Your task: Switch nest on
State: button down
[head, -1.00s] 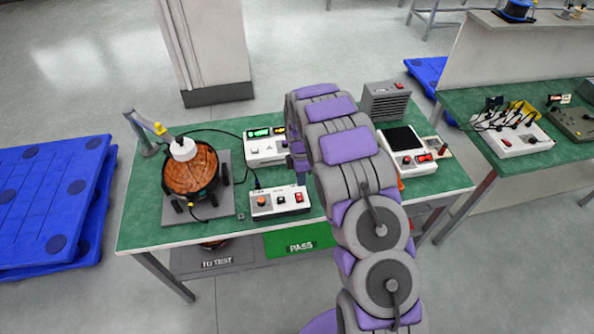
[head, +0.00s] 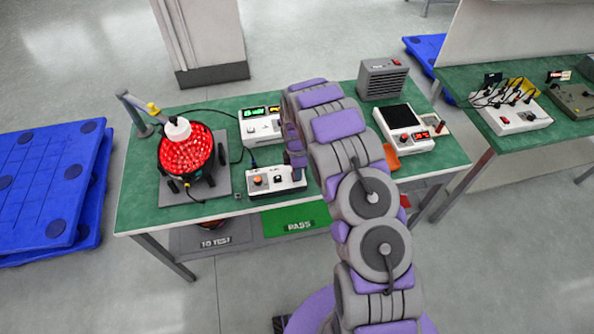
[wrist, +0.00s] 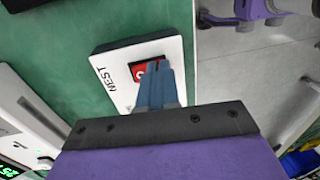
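The white control box (head: 262,188) stands near the front edge of the green bench. It has an orange button and a dark switch at its left. In the wrist view its red rocker switch (wrist: 140,72) sits beside the word NEST. My gripper (wrist: 157,68) has its two blue fingers together, with nothing visible between them. Their tips are at the red switch and cover part of it; they seem to touch it. In the head view my gripper (head: 298,174) hides that end of the box. The round fixture (head: 186,152) at the left glows bright red.
A white instrument with green and amber displays (head: 260,128) stands behind the box. A white unit with a black top (head: 403,123) and a grey vented box (head: 383,80) stand at the right. A jointed lamp (head: 178,130) overhangs the fixture.

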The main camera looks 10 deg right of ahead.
jog(key=shift+a+f, duration=0.1)
jog(key=shift+a, duration=0.1)
jog(key=shift+w, duration=0.3)
jog(key=shift+w+a, duration=0.2)
jog(key=shift+w, duration=0.35)
jog(key=shift+r, duration=0.2)
jog(key=shift+d, duration=0.1)
